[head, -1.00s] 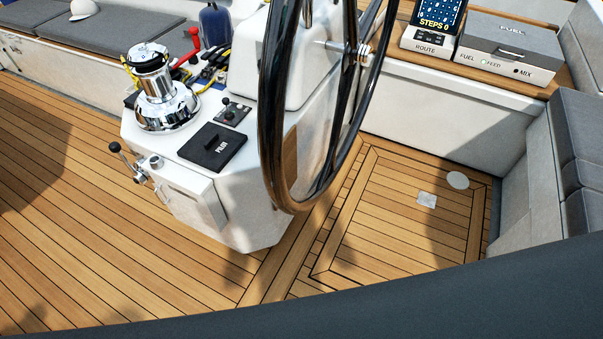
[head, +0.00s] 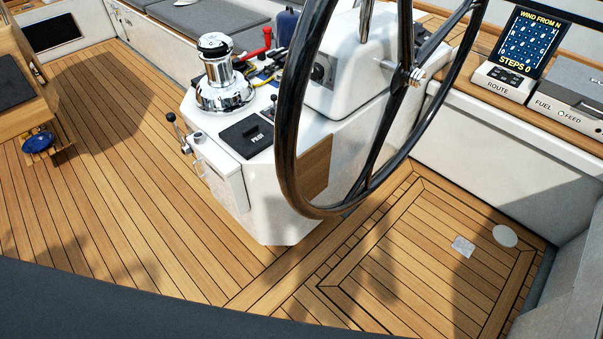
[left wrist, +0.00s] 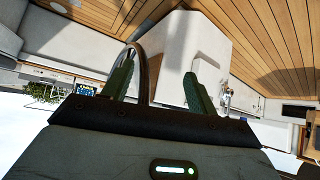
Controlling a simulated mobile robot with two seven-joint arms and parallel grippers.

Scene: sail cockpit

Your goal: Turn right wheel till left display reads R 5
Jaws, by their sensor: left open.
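A large black-rimmed steering wheel (head: 283,135) stands upright at a white pedestal (head: 270,205) in the middle of the head view. In the left wrist view its rim (left wrist: 153,80) shows between the two green fingers of my left gripper (left wrist: 160,62), nearer the left finger. The gripper is open; I cannot tell whether it touches the rim. Neither gripper shows in the head view. I cannot make out a display showing a rudder reading.
A chrome winch (head: 223,80), a small lever (head: 172,118) and a black PILOT cover (head: 247,135) are on the pedestal. A route screen (head: 527,42) reads WIND FROM N, STEPS 0. The teak floor (head: 120,190) is clear; a blue item (head: 38,142) lies at left.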

